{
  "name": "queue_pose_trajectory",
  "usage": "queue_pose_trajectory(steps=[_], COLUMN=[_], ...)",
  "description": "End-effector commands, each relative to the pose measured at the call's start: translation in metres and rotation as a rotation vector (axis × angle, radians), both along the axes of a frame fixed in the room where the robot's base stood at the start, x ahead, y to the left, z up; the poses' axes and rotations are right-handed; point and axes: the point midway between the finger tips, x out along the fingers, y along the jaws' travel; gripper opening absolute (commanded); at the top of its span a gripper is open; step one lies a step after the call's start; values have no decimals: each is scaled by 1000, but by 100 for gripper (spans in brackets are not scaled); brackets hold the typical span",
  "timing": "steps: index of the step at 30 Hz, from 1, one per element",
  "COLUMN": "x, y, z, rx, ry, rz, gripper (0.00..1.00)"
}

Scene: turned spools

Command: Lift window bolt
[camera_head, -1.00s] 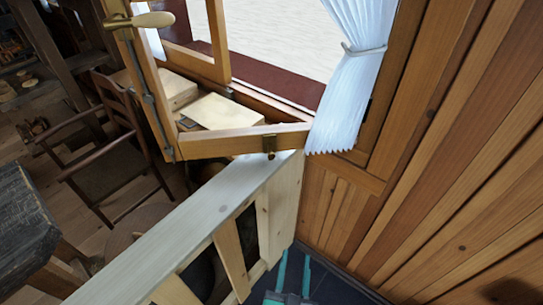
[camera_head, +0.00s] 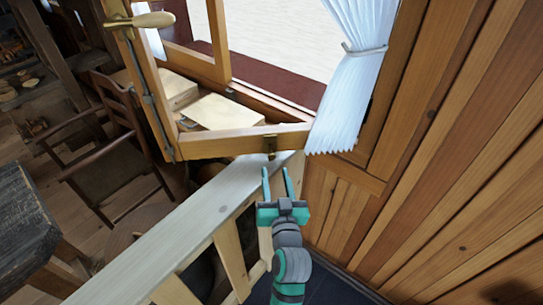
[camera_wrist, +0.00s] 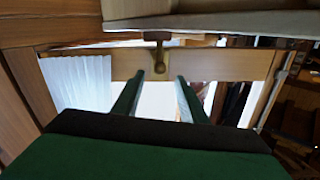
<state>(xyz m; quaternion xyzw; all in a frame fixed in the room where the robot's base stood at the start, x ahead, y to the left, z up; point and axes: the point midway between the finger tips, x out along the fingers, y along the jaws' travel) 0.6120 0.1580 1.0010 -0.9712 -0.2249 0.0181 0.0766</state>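The window bolt (camera_head: 270,146) is a small brass fitting on the lower rail of the open wooden window sash (camera_head: 215,144). It also shows in the wrist view (camera_wrist: 158,52), hanging from above with a rounded knob at its end. My gripper (camera_head: 277,171) is open and empty, its two teal fingers pointing at the bolt from just below it in the head view. In the wrist view the fingers (camera_wrist: 158,98) stand on either side of the bolt's line, with the bolt beyond the tips. I see no contact.
A pale wooden railing (camera_head: 190,230) runs diagonally beside my arm, close under the sash. A plank wall (camera_head: 450,150) stands to the right, with a white curtain (camera_head: 350,80) by the window. A brass handle (camera_head: 140,20) is at upper left. A chair (camera_head: 110,150) stands left.

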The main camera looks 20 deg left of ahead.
Motion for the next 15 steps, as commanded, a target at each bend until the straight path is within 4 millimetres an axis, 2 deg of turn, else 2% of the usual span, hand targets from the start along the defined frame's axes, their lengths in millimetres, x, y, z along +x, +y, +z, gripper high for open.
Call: queue_pose_trajectory(steps=[9,15], x=[50,71], y=[25,35], z=[1,1], rx=[1,0], ry=[-2,-1], rz=[1,0], gripper=[39,39])
